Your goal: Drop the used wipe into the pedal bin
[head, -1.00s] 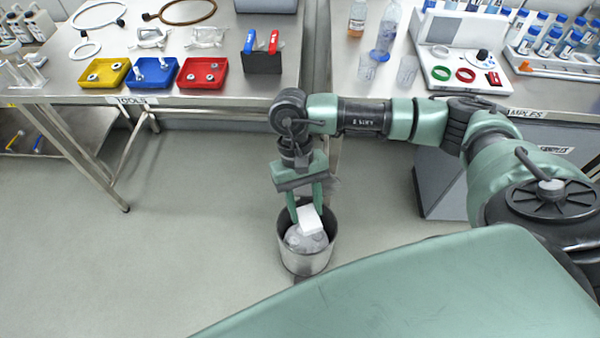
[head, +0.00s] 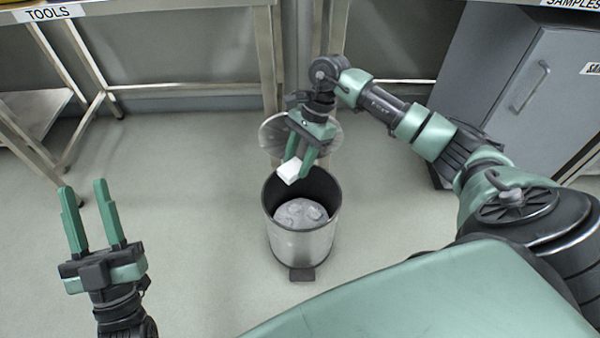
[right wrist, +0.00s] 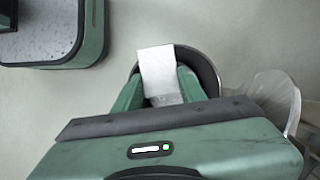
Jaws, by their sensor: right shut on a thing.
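The used wipe is a small white piece (head: 290,171), held in my right gripper (head: 299,168), which is shut on it. It also shows as a white sheet (right wrist: 158,72) between the fingers in the right wrist view. The pedal bin (head: 303,243) is a metal cylinder standing on the floor with its lid (head: 274,133) tilted up at the back. A crumpled grey-white mass (head: 301,213) lies inside it. The wipe is above the bin's mouth, near its back rim. My left gripper (head: 88,191) is open and empty, left of the bin.
A bench labelled TOOLS (head: 50,13) stands at the back left on metal legs. A grey cabinet (head: 505,95) is at the back right under the SAMPLES bench. The floor (head: 190,200) around the bin is clear.

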